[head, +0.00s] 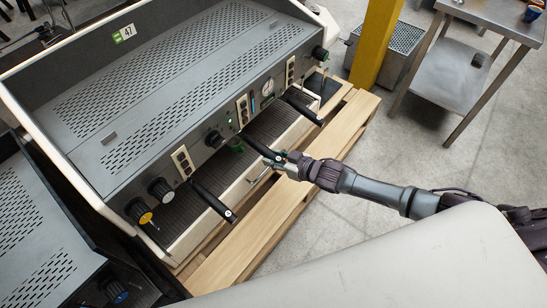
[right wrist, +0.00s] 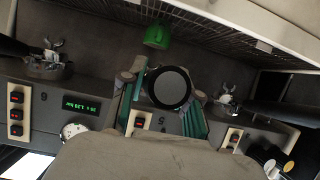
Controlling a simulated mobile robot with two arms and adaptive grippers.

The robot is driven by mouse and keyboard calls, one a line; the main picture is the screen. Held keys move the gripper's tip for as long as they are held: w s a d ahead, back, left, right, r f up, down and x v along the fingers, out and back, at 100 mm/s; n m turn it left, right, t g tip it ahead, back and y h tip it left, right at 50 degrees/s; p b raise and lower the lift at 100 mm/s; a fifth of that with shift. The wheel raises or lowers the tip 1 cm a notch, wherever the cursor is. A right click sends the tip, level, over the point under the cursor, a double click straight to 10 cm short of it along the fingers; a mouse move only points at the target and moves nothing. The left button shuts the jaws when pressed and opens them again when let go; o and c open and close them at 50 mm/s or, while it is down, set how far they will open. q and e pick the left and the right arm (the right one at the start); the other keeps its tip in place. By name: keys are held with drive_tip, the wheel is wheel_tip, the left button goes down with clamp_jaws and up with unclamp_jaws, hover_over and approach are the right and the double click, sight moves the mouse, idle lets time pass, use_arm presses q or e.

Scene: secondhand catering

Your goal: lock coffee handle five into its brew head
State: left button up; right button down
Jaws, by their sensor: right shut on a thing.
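The coffee machine (head: 180,90) is a long grey and cream unit with several black handles along its front. My right gripper (head: 280,160) is shut on the middle handle, coffee handle five (head: 258,147), near its outer end. In the right wrist view the teal finger pads of the gripper (right wrist: 163,95) stand on both sides of the handle's round black end (right wrist: 171,88). A figure 5 marks the panel beside it. The handle's head and the brew head are hidden, so I cannot tell how they meet. My left gripper is not in view.
Another black handle (head: 212,202) sticks out on the left, and one (head: 302,109) on the right. A green item (head: 236,146) is under the middle brew head; it also shows in the right wrist view (right wrist: 157,37). The machine stands on a wooden pallet (head: 240,240). A steel table (head: 455,75) is at right.

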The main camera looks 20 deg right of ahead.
drive_tip(key=shift+r, duration=0.15)
drive_tip(key=c, duration=0.8)
unclamp_jaws()
drive_tip(key=shift+o, duration=0.3)
drive_tip(key=shift+s+d+f, duration=0.1)
drive_tip(key=shift+f, duration=0.15)
drive_tip(key=shift+s+d+r, duration=0.1)
drive_tip(key=shift+s+d, duration=0.05)
drive_tip(key=shift+s, duration=0.1)
drive_tip(key=v, duration=0.6)
drive_tip(key=shift+s+d+r, duration=0.1)
drive_tip(key=shift+s+r, duration=0.1)
drive_tip(key=shift+r, duration=0.1)
drive_tip(key=shift+s+d+r, duration=0.15)
drive_tip(key=shift+s+r, duration=0.05)
drive_tip(key=shift+s, duration=0.05)
